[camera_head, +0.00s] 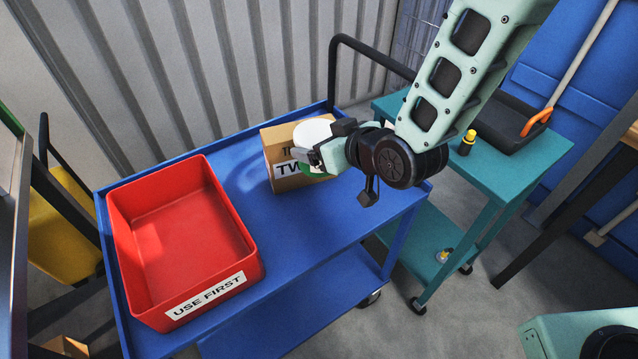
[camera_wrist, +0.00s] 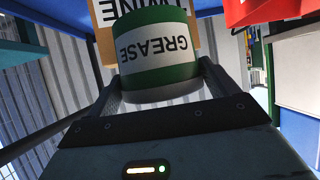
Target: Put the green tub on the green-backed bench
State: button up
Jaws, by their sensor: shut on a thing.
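The green tub (camera_wrist: 160,67) has a white GREASE label and sits between the two fingers of my gripper (camera_wrist: 155,85) in the wrist view. In the head view its white top (camera_head: 312,132) and a bit of green side show behind my gripper (camera_head: 312,158), which is shut on it. The tub is over the blue cart, close in front of the TWINE box; I cannot tell whether it touches the cart top. No green-backed bench is clearly in view; only a thin green edge (camera_head: 9,120) shows at the far left.
The cardboard TWINE box (camera_head: 280,155) stands on the blue cart (camera_head: 262,205), right of a red USE FIRST bin (camera_head: 185,240). A teal cart (camera_head: 490,165) at right holds a yellow-capped bottle (camera_head: 466,144) and a dark dustpan (camera_head: 505,122). A corrugated wall stands behind.

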notch_tip(320, 180, down, 13)
jog(key=shift+r, duration=0.1)
dwell(0.4)
jog(key=shift+f, duration=0.2)
jog(key=o, duration=1.1)
jog(key=shift+r, duration=0.15)
jog(key=p+v, duration=0.3)
jog(key=v, duration=0.9)
jog(key=shift+p, duration=0.4)
